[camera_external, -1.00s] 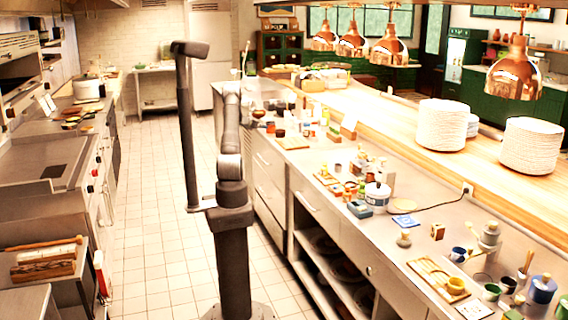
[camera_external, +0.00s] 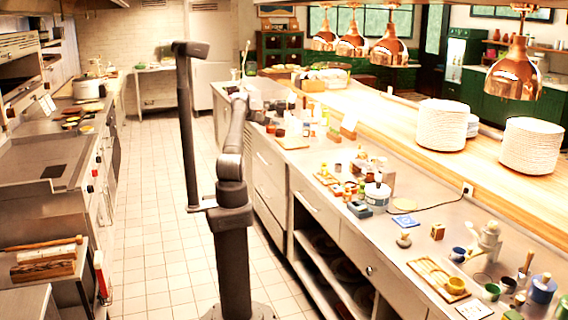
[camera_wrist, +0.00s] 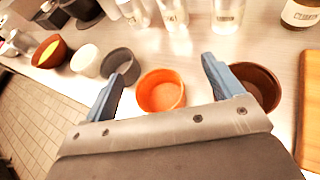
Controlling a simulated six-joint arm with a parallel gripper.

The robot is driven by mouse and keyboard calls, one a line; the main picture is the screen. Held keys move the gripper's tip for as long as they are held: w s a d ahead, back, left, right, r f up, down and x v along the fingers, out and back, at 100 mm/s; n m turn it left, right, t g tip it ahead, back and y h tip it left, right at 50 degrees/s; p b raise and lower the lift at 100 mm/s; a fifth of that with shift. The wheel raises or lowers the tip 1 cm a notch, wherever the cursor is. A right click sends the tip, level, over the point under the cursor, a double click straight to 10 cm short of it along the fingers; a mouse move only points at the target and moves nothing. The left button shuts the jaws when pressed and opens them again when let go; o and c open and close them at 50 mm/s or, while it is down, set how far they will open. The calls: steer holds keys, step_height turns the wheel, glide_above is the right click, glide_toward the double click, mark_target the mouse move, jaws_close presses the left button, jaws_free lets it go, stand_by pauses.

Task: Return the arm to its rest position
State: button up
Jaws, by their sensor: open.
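My gripper shows in the wrist view (camera_wrist: 160,85) with its two blue-grey fingers spread wide apart and nothing held between them. An orange bowl (camera_wrist: 161,91) stands on the counter beyond and between the fingertips. A brown bowl (camera_wrist: 255,86) is partly hidden behind the right finger. A dark grey cup (camera_wrist: 121,64) stands just beyond the left finger. In the external view my arm reaches over the far part of the steel counter (camera_external: 330,215), and the gripper there is too small to make out clearly.
A white cup (camera_wrist: 87,60) and a brown bowl with yellow contents (camera_wrist: 50,50) stand further left. Clear jars (camera_wrist: 228,14) line the back, and a wooden board (camera_wrist: 309,120) lies at right.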

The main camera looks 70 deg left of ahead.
steer(key=w+d+r, duration=0.5)
steer(key=d+r, duration=0.1)
steer(key=d, duration=0.3)
steer(key=w+d+m+t+h, duration=0.1)
steer(key=w+d+m+h, duration=0.15)
steer(key=d, duration=0.75)
steer(key=w+d+m+t+h, duration=0.15)
steer(key=w+d, duration=0.25)
steer(key=d, duration=0.5)
steer(key=s+d+m+h, duration=0.1)
steer(key=d+m+h, duration=0.1)
steer(key=d, duration=0.9)
steer(key=s+d+m+g+h, duration=0.1)
steer(key=s+d+m+h, duration=0.1)
steer(key=d, duration=1)
steer(key=s+d+m+g+h, duration=0.1)
steer(key=d+m+h, duration=0.3)
steer(key=d, duration=0.8)
steer(key=shift+s+f+h, duration=0.15)
steer(key=shift+s+h, duration=0.45)
steer(key=shift+h, duration=0.3)
steer(key=o, duration=0.3)
